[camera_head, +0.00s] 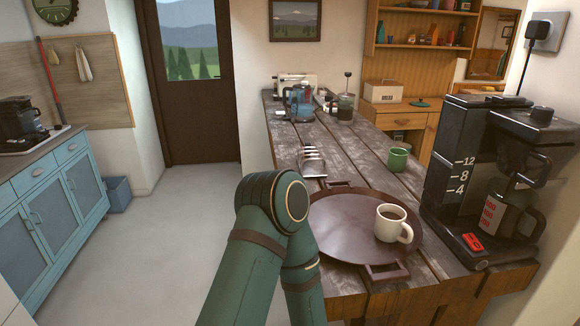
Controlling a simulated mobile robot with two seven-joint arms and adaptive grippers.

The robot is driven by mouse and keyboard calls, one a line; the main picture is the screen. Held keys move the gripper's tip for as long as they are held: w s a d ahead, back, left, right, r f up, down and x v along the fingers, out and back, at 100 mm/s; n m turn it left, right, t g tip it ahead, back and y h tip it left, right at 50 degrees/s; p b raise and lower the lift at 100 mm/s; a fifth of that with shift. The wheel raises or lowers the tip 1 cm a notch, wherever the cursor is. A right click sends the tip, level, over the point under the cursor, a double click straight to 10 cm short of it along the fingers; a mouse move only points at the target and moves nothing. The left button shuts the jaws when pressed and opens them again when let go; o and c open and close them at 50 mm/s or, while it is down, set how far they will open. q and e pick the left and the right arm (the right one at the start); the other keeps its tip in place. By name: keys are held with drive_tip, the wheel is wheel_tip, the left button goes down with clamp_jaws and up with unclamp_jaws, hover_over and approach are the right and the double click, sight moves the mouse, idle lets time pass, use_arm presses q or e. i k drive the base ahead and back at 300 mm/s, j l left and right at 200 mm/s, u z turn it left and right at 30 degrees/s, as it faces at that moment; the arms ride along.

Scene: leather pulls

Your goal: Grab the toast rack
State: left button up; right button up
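The toast rack (312,161) is a small metal rack with upright dividers. It stands on the left side of the dark wooden table (345,150), just beyond the round brown tray (345,228). A green arm of mine is bent in the lower middle of the view, its elbow near the table's left edge and on the near side of the rack. I cannot tell which arm it is. Neither gripper shows, so nothing can be seen of what they hold.
A cream mug (391,224) of dark drink stands on the tray. A green mug (399,159) is right of the rack. A large black coffee maker (455,165) fills the right side. A blue kettle (301,104) and French press (344,106) stand farther back. Open floor lies left.

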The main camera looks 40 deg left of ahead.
sight(311, 166)
drive_tip(key=j+u, duration=0.1)
drive_tip(key=u, duration=0.4)
drive_tip(key=j+u, duration=0.15)
drive_tip(key=u, duration=0.3)
drive_tip(key=k+u, duration=0.15)
drive_tip(key=k, duration=0.5)
drive_tip(key=i+u, duration=0.1)
drive_tip(key=u, duration=0.25)
drive_tip(key=i+j+u, duration=0.1)
drive_tip(key=u, duration=0.25)
drive_tip(key=i+u, duration=0.1)
drive_tip(key=u, duration=0.3)
drive_tip(key=i+l, duration=0.15)
drive_tip(key=i, duration=0.8)
drive_tip(key=i+l, duration=0.2)
drive_tip(key=i, duration=0.75)
drive_tip(key=i+l, duration=0.15)
drive_tip(key=i, duration=0.8)
drive_tip(key=i+z, duration=0.1)
drive_tip(key=z, duration=0.35)
drive_tip(key=i+z, duration=0.1)
drive_tip(key=z, duration=0.4)
drive_tip(key=i+j+z, duration=0.1)
drive_tip(key=z, duration=0.35)
